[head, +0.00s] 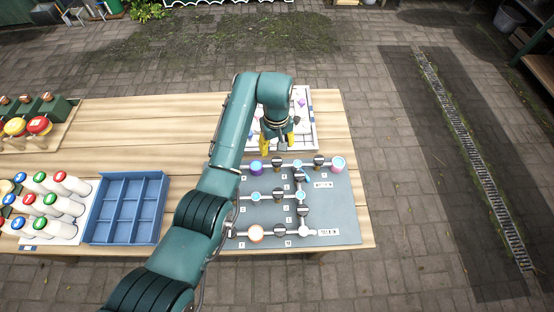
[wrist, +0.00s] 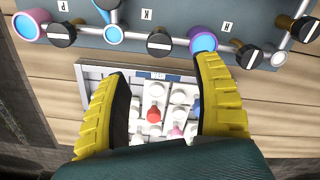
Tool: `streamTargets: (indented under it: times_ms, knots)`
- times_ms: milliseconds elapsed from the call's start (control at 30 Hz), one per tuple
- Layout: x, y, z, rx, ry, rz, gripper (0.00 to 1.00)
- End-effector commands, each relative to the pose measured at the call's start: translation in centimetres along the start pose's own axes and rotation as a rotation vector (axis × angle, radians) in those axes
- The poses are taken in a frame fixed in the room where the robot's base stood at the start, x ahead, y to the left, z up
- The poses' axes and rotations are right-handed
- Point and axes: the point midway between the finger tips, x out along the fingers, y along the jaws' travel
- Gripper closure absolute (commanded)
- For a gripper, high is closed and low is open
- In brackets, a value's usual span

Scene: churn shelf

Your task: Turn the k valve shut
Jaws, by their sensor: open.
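The grey valve board (head: 340,205) lies on the wooden table with pale pipes, coloured cups and several dark-handled valves. In the wrist view, a small tag that seems to read K (wrist: 146,14) sits by a valve with a dark, brown-topped handle (wrist: 159,41), on the pipe left of a purple-rimmed cup (wrist: 203,40). That valve also shows in the head view (head: 277,163); whether its handle lies along or across the pipe is hard to tell. My gripper (head: 277,146) is open and empty, its yellow fingers apart (wrist: 165,75), just beyond the board's far edge and not touching the valve.
A white tray (wrist: 95,72) with pale pieces, one red and one pink, lies below my fingers. Other valves (wrist: 60,34) (wrist: 246,56) stand close along the same pipe row. A blue divided box (head: 125,173) and capped bottles (head: 47,229) are left of my arm.

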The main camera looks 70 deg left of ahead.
Motion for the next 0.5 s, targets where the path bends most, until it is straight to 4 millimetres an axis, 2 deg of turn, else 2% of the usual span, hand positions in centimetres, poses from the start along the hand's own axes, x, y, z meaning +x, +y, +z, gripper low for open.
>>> streamTargets:
  times_ms: [100, 300, 500]
  knots:
    - [3.1, 0.0, 0.1, 0.001, -0.003, -0.002, 0.33]
    - [7.5, 0.0, 0.1, 0.001, -0.002, -0.001, 0.33]
    - [9.4, 0.1, 0.0, 0.001, 0.001, 0.001, 0.33]
